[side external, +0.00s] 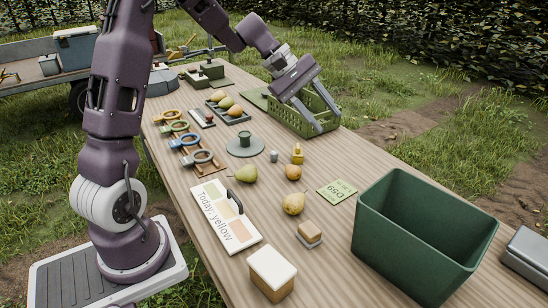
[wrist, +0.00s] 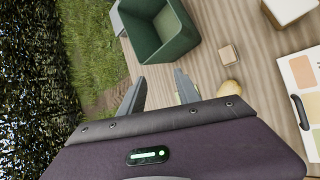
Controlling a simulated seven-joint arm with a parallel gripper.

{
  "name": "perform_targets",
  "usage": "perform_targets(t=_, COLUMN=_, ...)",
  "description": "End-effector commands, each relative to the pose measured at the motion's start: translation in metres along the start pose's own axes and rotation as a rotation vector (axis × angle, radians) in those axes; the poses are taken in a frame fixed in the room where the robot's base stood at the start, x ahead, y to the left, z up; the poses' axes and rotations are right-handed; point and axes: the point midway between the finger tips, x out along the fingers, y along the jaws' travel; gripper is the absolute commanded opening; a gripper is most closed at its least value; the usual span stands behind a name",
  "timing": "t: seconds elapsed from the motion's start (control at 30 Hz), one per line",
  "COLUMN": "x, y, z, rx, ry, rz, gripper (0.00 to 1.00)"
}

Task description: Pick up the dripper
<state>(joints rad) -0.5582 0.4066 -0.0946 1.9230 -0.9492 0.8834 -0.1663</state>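The small amber bottle with a narrow top (side external: 297,154), which looks like the dripper, stands upright near the middle of the table in the side view. A small grey cylinder (side external: 273,156) stands just left of it. My gripper (side external: 328,123) is open and empty, fingers pointing down, above and in front of the green crate (side external: 290,119), beyond the bottle and to its right. In the wrist view my gripper's (wrist: 158,86) two fingers are apart with nothing between them. I cannot see the bottle in the wrist view.
Loose pears (side external: 294,203) lie near the bottle, with a green price card (side external: 337,193) to the right. A large green bin (side external: 387,235) stands at front right.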

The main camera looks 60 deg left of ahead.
Motion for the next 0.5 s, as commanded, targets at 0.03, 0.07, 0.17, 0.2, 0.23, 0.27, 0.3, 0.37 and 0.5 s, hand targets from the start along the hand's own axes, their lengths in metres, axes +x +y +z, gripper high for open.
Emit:
perform_targets(t=0.03, x=0.013, y=0.002, z=-0.054, rx=-0.179, ry=-0.02, rz=0.068, gripper=0.39)
perform_targets(t=0.07, x=0.019, y=0.001, z=-0.088, rx=-0.292, ry=-0.031, rz=0.12, gripper=0.39)
perform_targets(t=0.17, x=0.035, y=-0.021, z=-0.202, rx=-0.661, ry=-0.058, rz=0.306, gripper=0.39)
perform_targets(t=0.2, x=0.041, y=-0.039, z=-0.243, rx=-0.797, ry=-0.065, rz=0.38, gripper=0.39)
perform_targets(t=0.23, x=0.043, y=-0.054, z=-0.271, rx=-0.891, ry=-0.069, rz=0.433, gripper=0.39)
perform_targets(t=0.27, x=0.046, y=-0.07, z=-0.296, rx=-0.978, ry=-0.072, rz=0.483, gripper=0.39)
perform_targets(t=0.3, x=0.049, y=-0.091, z=-0.325, rx=-1.08, ry=-0.073, rz=0.542, gripper=0.39)
perform_targets(t=0.37, x=0.054, y=-0.12, z=-0.357, rx=-1.2, ry=-0.075, rz=0.614, gripper=0.39)
perform_targets(t=0.5, x=0.06, y=-0.155, z=-0.391, rx=-1.335, ry=-0.075, rz=0.7, gripper=0.39)
